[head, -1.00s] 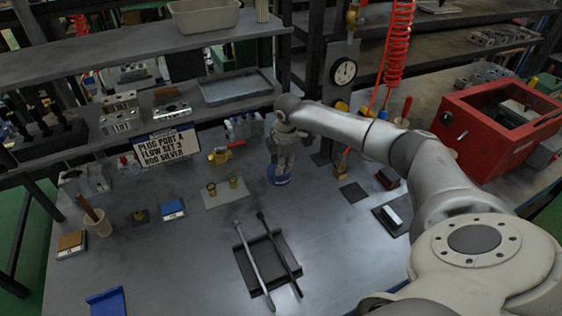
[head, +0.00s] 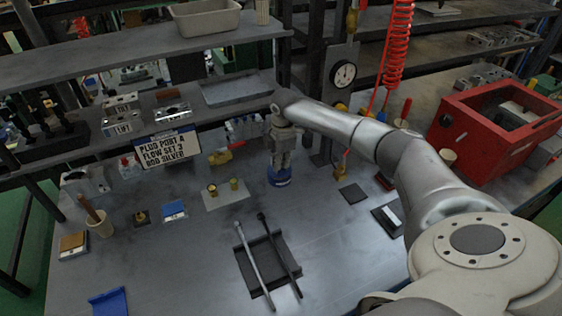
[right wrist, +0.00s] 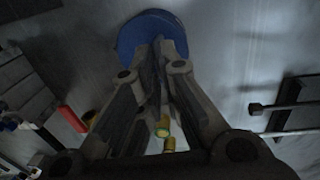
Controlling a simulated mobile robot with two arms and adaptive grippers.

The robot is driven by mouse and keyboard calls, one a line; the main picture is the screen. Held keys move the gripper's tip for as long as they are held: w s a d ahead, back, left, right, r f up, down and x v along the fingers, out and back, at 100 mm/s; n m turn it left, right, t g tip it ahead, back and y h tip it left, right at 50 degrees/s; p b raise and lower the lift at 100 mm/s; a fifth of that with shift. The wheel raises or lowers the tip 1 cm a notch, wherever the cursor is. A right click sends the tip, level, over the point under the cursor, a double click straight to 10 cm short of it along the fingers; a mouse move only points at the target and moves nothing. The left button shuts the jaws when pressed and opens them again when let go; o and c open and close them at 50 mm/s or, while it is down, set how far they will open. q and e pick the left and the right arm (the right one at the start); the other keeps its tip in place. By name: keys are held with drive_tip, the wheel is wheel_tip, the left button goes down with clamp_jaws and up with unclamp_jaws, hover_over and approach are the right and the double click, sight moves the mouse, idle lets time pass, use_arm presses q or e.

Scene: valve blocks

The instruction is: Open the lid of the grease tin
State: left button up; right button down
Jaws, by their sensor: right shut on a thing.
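The grease tin (head: 280,180) is a small round blue tin on the bench, below my right gripper. My right gripper (head: 281,165) points down at it, its fingers close together at the tin's top. In the right wrist view, the fingertips (right wrist: 160,45) meet over the round blue shape of the tin (right wrist: 133,32). The gripper is shut on the lid's edge or top; the fingers hide the exact contact. I cannot tell how far the lid stands open. My left gripper is not in view.
A valve with a red handle (head: 226,153) and a plate with brass fittings (head: 225,197) are left of the tin. A dark tray with two rods (head: 268,262) lies in front. A gauge (head: 343,73) stands behind right, a red box (head: 480,130) farther right.

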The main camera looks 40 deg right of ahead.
drive_tip(key=shift+w+d+r+g+b, duration=0.15)
drive_tip(key=shift+w+r+g+b, duration=0.25)
drive_tip(key=shift+g, duration=0.3)
drive_tip(key=c, duration=1.6)
unclamp_jaws()
drive_tip(key=shift+d+f, duration=0.1)
drive_tip(key=shift+f, duration=0.1)
drive_tip(key=shift+r, duration=0.15)
wheel_tip(320, 180, up, 12)
drive_tip(key=shift+f, duration=0.1)
